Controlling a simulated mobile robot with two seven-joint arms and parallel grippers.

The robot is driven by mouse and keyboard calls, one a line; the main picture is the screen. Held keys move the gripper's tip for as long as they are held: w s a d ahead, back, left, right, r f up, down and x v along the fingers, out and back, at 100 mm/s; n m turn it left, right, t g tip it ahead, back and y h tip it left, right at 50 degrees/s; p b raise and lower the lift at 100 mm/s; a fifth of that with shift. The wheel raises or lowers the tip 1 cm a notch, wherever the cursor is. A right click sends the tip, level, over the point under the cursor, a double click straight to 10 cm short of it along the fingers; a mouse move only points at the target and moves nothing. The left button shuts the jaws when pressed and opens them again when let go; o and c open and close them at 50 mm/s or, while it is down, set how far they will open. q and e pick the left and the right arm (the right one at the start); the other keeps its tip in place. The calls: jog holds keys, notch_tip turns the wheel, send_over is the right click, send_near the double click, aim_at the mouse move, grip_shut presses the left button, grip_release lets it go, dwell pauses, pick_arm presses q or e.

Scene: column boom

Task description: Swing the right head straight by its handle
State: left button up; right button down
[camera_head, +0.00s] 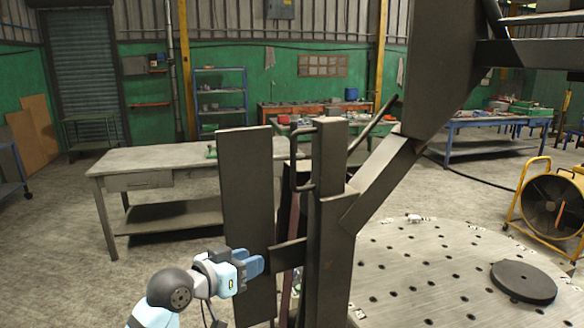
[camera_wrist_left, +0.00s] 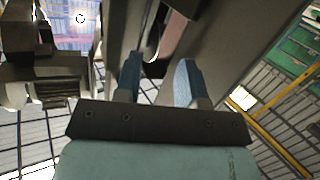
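A dark metal assembly of upright plates and posts stands in the middle of the head view. A flat dark plate (camera_head: 247,190) is on its left and a thicker post (camera_head: 330,230) on its right. A looped bar handle (camera_head: 293,165) is fixed at the post's upper left. I cannot tell for sure which part is the right head. My left gripper (camera_head: 262,264), with blue fingers, is low in front of the plate, well below the loop. In the left wrist view its fingers (camera_wrist_left: 157,82) are apart, with nothing clearly gripped. My right gripper is not in view.
A slanted dark brace (camera_head: 385,180) and a large dark panel (camera_head: 440,60) rise on the right. A round perforated table (camera_head: 430,260) bears a black disc (camera_head: 523,281). A workbench (camera_head: 150,160) stands behind; a yellow fan (camera_head: 550,205) is at far right. Floor at left is clear.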

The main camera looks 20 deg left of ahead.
aim_at(294, 184)
pick_arm(q)
notch_tip(294, 184, up, 19)
jog(key=s+m+h, duration=0.3)
jog(key=h, duration=0.1)
jog(key=shift+m, duration=0.3)
jog(key=p+x, duration=0.1)
jog(key=x, duration=0.3)
jog(key=p+x, duration=0.1)
jog(key=x, duration=0.4)
jog(key=p+x, duration=0.1)
jog(key=x, duration=0.3)
jog(key=shift+w+a+r, duration=0.2)
jog(key=shift+w+r, duration=0.15)
jog(key=shift+w, duration=0.05)
grip_shut()
